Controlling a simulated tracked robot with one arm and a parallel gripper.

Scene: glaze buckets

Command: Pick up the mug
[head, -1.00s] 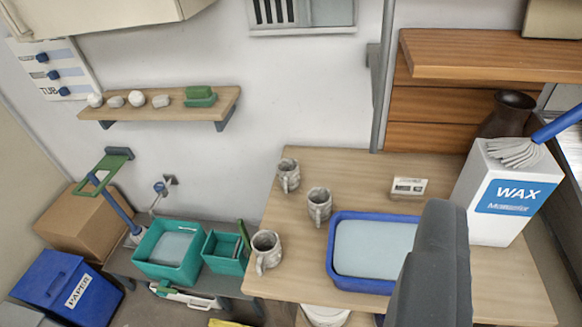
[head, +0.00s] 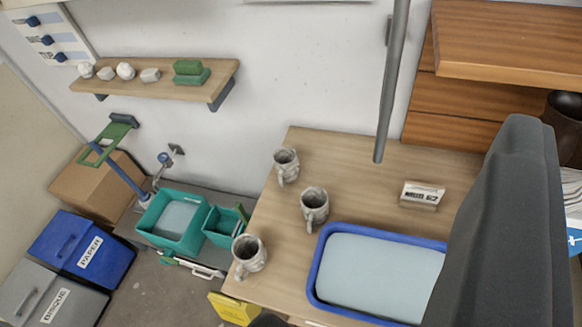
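Three grey, stone-like mugs stand upright on the left part of the wooden table in the head view. One mug (head: 286,163) is at the back, a second mug (head: 314,206) is in the middle, and a third mug (head: 250,256) is near the left front edge. The frames do not show which one is meant. A large dark grey part of my gripper (head: 503,235) fills the lower right, apart from all mugs in the picture. A small dark piece shows at the bottom edge. The fingertips are not clearly seen.
A blue-rimmed basin (head: 316,270) sits right of the mugs. A small card holder (head: 422,195) lies behind it. A grey vertical pole (head: 393,85) hangs over the table's back. Teal tubs (head: 167,233) and a blue paper bin (head: 80,247) stand lower left.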

